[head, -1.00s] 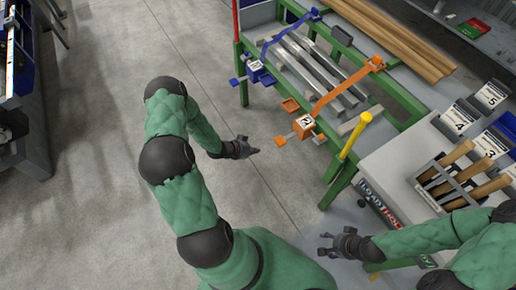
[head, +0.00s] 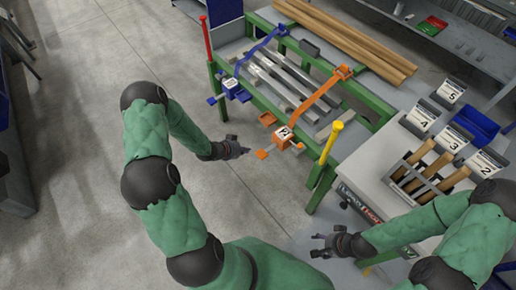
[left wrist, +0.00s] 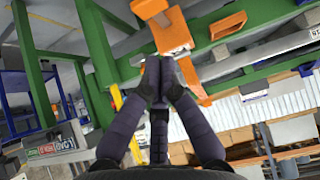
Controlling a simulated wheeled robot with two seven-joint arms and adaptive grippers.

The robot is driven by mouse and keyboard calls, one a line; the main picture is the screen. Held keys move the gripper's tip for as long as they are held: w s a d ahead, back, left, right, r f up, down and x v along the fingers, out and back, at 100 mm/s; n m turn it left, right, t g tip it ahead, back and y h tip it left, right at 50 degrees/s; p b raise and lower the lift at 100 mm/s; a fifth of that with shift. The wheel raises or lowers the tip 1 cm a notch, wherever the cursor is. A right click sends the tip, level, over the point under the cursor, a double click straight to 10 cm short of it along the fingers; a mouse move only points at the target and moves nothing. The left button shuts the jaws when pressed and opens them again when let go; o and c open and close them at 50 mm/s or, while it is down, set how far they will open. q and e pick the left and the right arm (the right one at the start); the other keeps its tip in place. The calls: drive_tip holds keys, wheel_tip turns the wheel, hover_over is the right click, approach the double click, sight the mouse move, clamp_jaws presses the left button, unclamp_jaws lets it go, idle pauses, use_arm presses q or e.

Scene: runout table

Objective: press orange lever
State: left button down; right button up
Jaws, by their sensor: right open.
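The orange clamp unit (head: 282,137) carries a label reading 2 and sits on the front rail of the green-framed table. Its orange lever pad (head: 262,154) sticks out toward me on a thin rod. My left gripper (head: 246,151) is just left of this pad, with a small gap in the head view. In the left wrist view its fingers (left wrist: 157,68) meet at the tips, shut and empty, with an orange pad (left wrist: 172,34) just beyond them. Contact cannot be told. My right gripper (head: 316,246) is open and empty, low in front of the grey cabinet.
A blue clamp unit (head: 232,88) is further left on the rail. A yellow-capped post (head: 331,140) stands right of the orange unit, a red post (head: 206,38) at the far left corner. Metal bars (head: 283,80) lie on the table. Floor left of it is clear.

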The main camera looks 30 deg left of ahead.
use_arm(q)
drive_tip(key=shift+w+d+r, duration=0.15)
drive_tip(key=shift+w+r, duration=0.05)
drive_tip(key=shift+r, duration=0.4)
drive_tip(key=shift+w+d+r, duration=0.15)
drive_tip(key=shift+r, duration=0.45)
drive_tip(key=shift+f, duration=0.1)
drive_tip(key=b, duration=0.3)
approach(265, 151)
drive_tip(key=w, duration=0.1)
drive_tip(key=w+d, duration=0.1)
drive_tip(key=shift+w+d+r, duration=0.2)
drive_tip(key=shift+w+r, duration=0.05)
drive_tip(key=shift+w, duration=0.15)
drive_tip(key=f, duration=0.3)
drive_tip(key=shift+w+d+f+b, duration=0.1)
drive_tip(key=shift+w+b, duration=0.2)
drive_tip(key=shift+b, duration=0.1)
drive_tip(key=shift+f, duration=0.55)
drive_tip(key=shift+f, duration=0.1)
